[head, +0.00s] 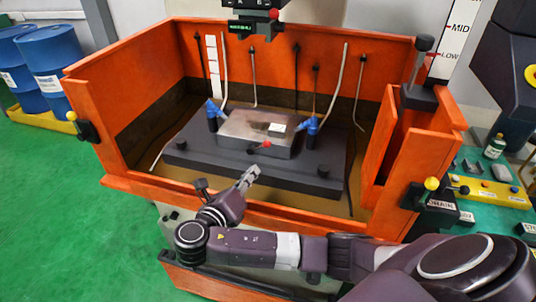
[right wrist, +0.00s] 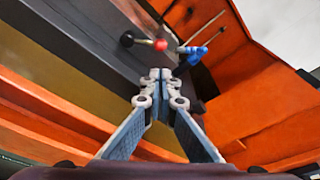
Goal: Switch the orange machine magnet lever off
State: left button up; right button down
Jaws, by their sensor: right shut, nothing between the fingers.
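The orange machine (head: 250,212) is an open-topped tank with a dark bed (head: 300,180) inside. On the bed sits a grey metal block (head: 262,130). A short lever with a red ball knob (head: 265,144) shows at the front of the block; it also shows in the right wrist view, red knob (right wrist: 160,45) on a black hub. My right gripper (head: 250,174) is shut and empty, over the tank's front edge and short of the lever. In the right wrist view its fingertips (right wrist: 160,75) point towards the red knob, apart from it. My left gripper is not in view.
Blue clamps (head: 308,124) stand beside the block. Several thin rods rise along the back wall. Yellow-knobbed levers sit on the outer left (head: 72,116) and right (head: 431,184) of the tank. A machine head (head: 250,20) hangs above. Blue barrels (head: 50,62) stand far left.

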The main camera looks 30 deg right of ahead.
aim_at(259, 147)
jog(key=p+x, duration=0.2)
jog(key=x, duration=0.7)
jog(key=shift+d, duration=0.15)
jog(key=shift+w+d+f, duration=0.25)
jog(key=shift+w+d, duration=0.1)
jog(key=shift+d, duration=0.15)
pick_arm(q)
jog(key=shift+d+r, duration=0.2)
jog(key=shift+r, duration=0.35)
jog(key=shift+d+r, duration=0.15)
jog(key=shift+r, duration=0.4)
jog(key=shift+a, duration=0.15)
